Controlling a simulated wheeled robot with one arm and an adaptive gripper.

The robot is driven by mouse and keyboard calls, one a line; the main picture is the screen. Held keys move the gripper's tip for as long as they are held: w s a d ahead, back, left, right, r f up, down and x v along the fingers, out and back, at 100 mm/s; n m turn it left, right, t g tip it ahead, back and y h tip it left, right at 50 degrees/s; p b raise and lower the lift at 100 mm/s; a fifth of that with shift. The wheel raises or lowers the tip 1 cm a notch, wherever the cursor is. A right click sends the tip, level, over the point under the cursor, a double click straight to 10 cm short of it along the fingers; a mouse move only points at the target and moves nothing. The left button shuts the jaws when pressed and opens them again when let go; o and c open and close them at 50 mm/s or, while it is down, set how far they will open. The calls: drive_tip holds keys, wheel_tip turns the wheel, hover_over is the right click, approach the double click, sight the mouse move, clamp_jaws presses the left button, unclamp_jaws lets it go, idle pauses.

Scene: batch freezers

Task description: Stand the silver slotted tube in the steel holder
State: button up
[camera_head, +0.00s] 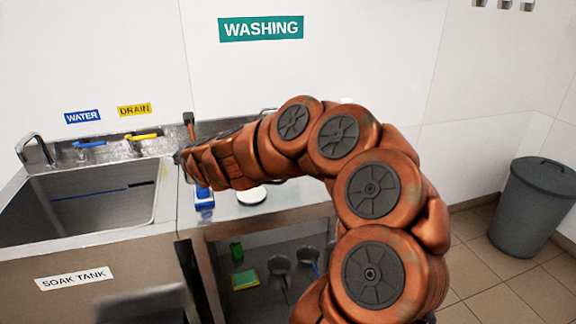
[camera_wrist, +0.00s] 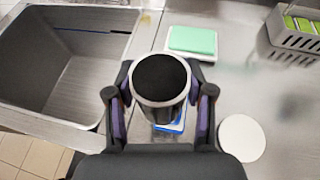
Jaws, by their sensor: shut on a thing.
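The silver tube (camera_wrist: 184,99) is seen end-on in the wrist view, with a pale metal rim around a dark round top. My gripper (camera_wrist: 160,95) is shut on it, one finger on each side. It is above the steel counter, over a blue item. No slots show from this angle. A grey slotted steel holder (camera_wrist: 291,41) with green items in it stands at the upper right of the wrist view, apart from the tube. I cannot tell whether it is the task's holder. In the head view my arm hides the gripper and tube.
The soak tank (camera_head: 95,207) is open at the left. A green sponge-like block (camera_wrist: 192,40) lies on a white tray, and a white disc (camera_wrist: 241,138) lies on the counter (camera_wrist: 285,110). A blue item (camera_head: 204,197) stands near the counter's front. Grey bin (camera_head: 535,207) at right.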

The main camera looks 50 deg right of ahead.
drive_tip(key=s+d+f+b, duration=0.3)
drive_tip(key=s+d+b, duration=0.4)
drive_tip(key=s+d, duration=1.1)
drive_tip(key=shift+w+d+f, duration=0.85)
drive_tip(key=shift+w+d, duration=1.3)
drive_tip(key=shift+w, duration=0.1)
drive_tip(key=shift+w+d+f, duration=0.9)
drive_tip(key=shift+w+d, duration=1.3)
drive_tip(key=shift+w+d+f, duration=0.85)
drive_tip(key=shift+w+d, duration=1.3)
drive_tip(key=shift+w, duration=0.1)
drive_tip(key=o, duration=1.2)
drive_tip(key=shift+f, duration=0.15)
